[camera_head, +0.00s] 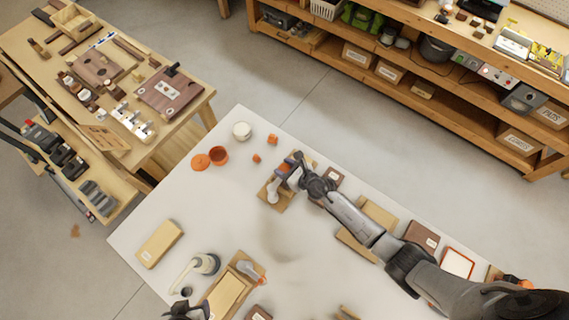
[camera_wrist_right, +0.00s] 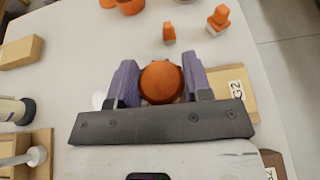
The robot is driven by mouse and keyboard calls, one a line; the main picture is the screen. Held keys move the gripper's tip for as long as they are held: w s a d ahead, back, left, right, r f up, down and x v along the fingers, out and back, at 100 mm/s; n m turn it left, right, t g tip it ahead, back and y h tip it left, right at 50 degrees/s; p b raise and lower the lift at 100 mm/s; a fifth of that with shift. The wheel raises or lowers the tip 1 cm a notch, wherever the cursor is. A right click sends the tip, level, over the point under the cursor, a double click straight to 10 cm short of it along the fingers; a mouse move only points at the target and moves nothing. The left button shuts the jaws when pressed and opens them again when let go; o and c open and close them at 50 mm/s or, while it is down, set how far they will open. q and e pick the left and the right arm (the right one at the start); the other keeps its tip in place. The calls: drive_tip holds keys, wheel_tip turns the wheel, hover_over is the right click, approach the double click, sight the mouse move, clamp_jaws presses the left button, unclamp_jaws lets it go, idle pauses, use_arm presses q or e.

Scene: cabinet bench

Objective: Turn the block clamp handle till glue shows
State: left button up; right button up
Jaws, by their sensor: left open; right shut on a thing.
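A clamp (camera_head: 272,191) with a pale metal end stands on a wooden board at the middle of the white table. My right gripper (camera_head: 287,170) is over it. In the right wrist view its purple fingers are shut on the round orange clamp handle (camera_wrist_right: 161,82), one finger on each side. The gripper hides most of the clamp body and the block under it. A board with a "G2" label (camera_wrist_right: 238,90) shows beside the right finger. My left gripper (camera_head: 186,305) is open and empty at the bottom edge, partly cut off.
Another clamp (camera_head: 248,269) sits on a wooden board near the front.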

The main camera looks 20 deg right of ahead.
idle(0.3)
drive_tip(key=o, duration=0.9)
drive_tip(key=shift+o, duration=0.2)
drive_tip(key=shift+s+d+r, duration=0.1)
drive_tip(key=shift+s+r, duration=0.1)
drive_tip(key=shift+s, duration=0.05)
drive_tip(key=p+v, duration=0.2)
drive_tip(key=v, duration=1.1)
drive_tip(key=shift+p, duration=0.4)
